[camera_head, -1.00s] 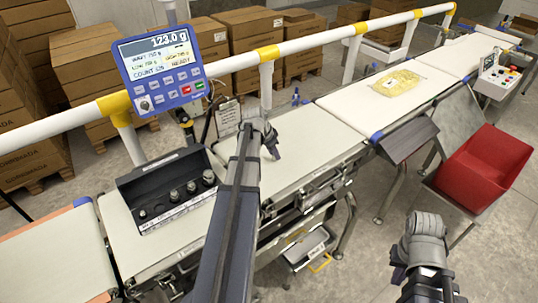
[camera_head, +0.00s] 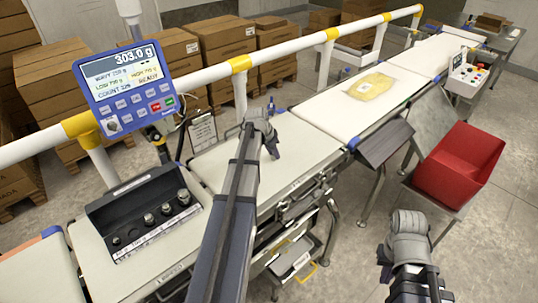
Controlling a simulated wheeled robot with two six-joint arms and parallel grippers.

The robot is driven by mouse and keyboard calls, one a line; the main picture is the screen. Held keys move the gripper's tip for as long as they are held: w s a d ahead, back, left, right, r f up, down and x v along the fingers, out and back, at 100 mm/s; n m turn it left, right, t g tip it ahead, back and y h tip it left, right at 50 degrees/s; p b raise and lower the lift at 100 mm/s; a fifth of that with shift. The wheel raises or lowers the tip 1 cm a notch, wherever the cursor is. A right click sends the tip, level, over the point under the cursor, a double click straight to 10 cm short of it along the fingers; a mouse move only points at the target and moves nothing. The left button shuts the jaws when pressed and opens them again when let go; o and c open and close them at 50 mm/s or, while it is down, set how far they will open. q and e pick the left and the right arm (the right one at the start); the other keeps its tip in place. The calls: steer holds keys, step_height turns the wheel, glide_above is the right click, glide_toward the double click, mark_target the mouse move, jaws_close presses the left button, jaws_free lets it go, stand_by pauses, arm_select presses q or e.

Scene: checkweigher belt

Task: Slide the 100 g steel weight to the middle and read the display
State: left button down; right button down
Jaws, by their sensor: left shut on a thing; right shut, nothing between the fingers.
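My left gripper (camera_head: 272,145) is low over the weighing belt (camera_head: 310,150), with its fingers pointing down. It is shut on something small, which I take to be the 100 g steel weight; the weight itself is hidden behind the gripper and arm. The display (camera_head: 118,83) on the rail shows 303.0 g in its top line and READY lower down; the small lines are hard to read. A dark weight box (camera_head: 110,213) left of my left arm holds several steel weights (camera_head: 167,209). My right gripper (camera_head: 384,265) is shut and empty, off the belt at the lower right.
A white rail (camera_head: 280,54) runs behind the belt. A clipboard (camera_head: 203,132) hangs at its back edge. A yellow bag (camera_head: 371,86) lies on the farther belt. A red bin (camera_head: 459,163) stands right, below a button box (camera_head: 466,75). The belt right of my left gripper is clear.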

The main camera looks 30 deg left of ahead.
arm_select(q)
steer(key=shift+w+d, duration=0.2)
steer(key=shift+w, duration=0.45)
steer(key=c, duration=0.6)
jaws_free()
steer(key=shift+r, duration=0.1)
steer(key=p+v, duration=0.7)
steer(key=shift+s+r, duration=0.1)
steer(key=shift+r, duration=0.25)
